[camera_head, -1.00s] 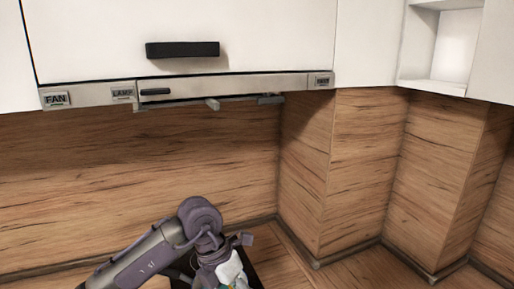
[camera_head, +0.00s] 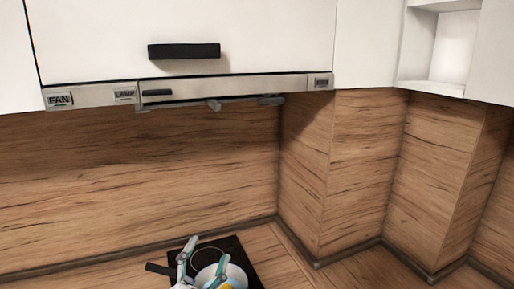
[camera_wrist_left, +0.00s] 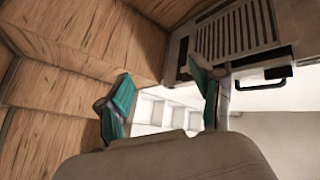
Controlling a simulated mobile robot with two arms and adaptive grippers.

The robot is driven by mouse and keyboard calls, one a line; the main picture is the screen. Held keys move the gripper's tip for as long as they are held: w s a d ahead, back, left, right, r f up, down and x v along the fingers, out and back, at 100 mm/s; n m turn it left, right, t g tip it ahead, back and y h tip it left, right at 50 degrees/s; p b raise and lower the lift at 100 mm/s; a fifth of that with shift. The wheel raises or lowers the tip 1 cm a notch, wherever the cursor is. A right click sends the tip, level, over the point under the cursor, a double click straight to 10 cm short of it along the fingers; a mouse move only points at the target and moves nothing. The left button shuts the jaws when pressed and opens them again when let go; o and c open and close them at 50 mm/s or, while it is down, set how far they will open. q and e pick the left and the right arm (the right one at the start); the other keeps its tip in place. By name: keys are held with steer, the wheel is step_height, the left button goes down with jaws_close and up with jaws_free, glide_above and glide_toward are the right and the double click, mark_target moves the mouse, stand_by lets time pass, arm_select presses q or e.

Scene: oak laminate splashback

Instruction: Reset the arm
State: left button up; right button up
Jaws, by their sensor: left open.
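My left gripper (camera_head: 202,262) shows at the bottom of the head view, with its teal fingertips spread apart. In the left wrist view my left gripper (camera_wrist_left: 161,98) is open, with nothing between its fingers. A light pan or pot (camera_head: 238,273) shows behind and beside the fingers, with something yellow in it; I cannot tell whether they touch. The pan stands at the black cooktop (camera_head: 233,243). My right gripper is in neither view.
The range hood (camera_head: 230,87) with FAN and LAMP buttons hangs above; its grille (camera_wrist_left: 235,32) shows in the wrist view. White cabinets (camera_head: 120,35) sit over it. A wood splashback (camera_head: 130,190) and a jutting wall corner bound the counter.

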arm_select(q)
steer(key=s+a+f+n+g+y, duration=0.3)
steer(key=a+f+n+g+y, duration=0.3)
steer(key=f, duration=0.6)
steer(key=s+a+f+n+g+h, duration=0.1)
steer(key=s+a+f+g, duration=0.1)
steer(key=s+f+g, duration=0.75)
steer(key=s+a+f+n+g, duration=0.1)
steer(key=s+a+f+g, duration=0.15)
steer(key=s+f, duration=0.8)
steer(key=s+f+b, duration=0.2)
steer(key=f+b, duration=0.1)
steer(key=f, duration=1.1)
steer(key=s+f+b, duration=0.3)
steer(key=f, duration=1.1)
steer(key=s+a+f+g+b, duration=0.1)
steer(key=s+f+b, duration=0.1)
steer(key=s+f, duration=0.6)
steer(key=s+a+f+b, duration=0.2)
steer(key=s+f, duration=0.6)
steer(key=f, duration=0.4)
steer(key=shift+s+g, duration=0.2)
steer(key=shift+g, duration=0.2)
